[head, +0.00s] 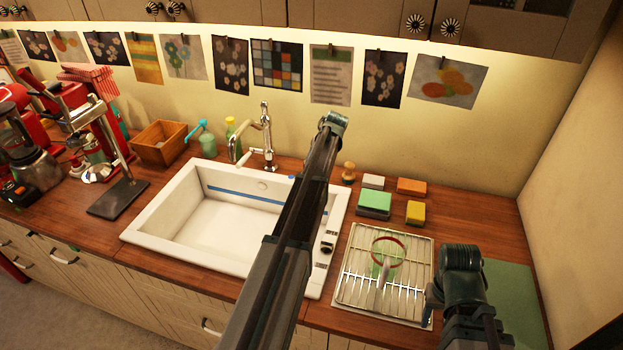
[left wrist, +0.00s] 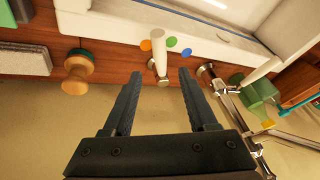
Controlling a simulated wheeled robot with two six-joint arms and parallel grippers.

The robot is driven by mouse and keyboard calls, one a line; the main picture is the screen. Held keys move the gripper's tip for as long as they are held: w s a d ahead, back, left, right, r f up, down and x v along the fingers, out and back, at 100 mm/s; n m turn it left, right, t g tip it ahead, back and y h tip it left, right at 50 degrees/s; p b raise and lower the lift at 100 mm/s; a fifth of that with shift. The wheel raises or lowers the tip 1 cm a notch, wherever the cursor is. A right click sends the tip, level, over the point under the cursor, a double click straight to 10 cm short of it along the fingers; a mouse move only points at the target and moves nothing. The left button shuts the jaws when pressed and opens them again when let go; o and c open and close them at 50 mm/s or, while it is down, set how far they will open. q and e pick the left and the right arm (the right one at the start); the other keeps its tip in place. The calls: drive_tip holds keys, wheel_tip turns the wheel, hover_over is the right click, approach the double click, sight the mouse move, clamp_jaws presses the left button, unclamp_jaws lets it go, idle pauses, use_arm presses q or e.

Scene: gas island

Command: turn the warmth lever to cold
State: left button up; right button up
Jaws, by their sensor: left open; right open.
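The warmth lever (left wrist: 159,56), a white handle on a small metal base, shows in the left wrist view beyond my left gripper's fingertips. In the head view my left arm hides the lever and the left gripper. My right gripper (head: 432,300) is by the right edge of the drying rack, partly hidden.
The white sink (head: 150,235) and chrome tap (head: 267,140) lie left of my left arm. A wooden brush (left wrist: 78,72) stands beside the lever. Sponges (head: 415,212) and a wire drying rack (head: 352,270) are to the right. The wall is close behind.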

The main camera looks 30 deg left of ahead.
use_arm(q)
drive_tip(key=b+x, duration=0.5)
drive_tip(key=x, duration=0.2)
drive_tip(key=shift+a+f+b, duration=0.1)
drive_tip(key=shift+f+b, duration=0.1)
drive_tip(key=shift+b, duration=0.15)
use_arm(e)
wheel_tip(320, 180, down, 7)
drive_tip(key=shift+r, duration=0.1)
use_arm(q)
drive_tip(key=shift+c, duration=0.2)
use_arm(e)
drive_tip(key=shift+r, duration=0.1)
use_arm(q)
clamp_jaws()
idle(0.3)
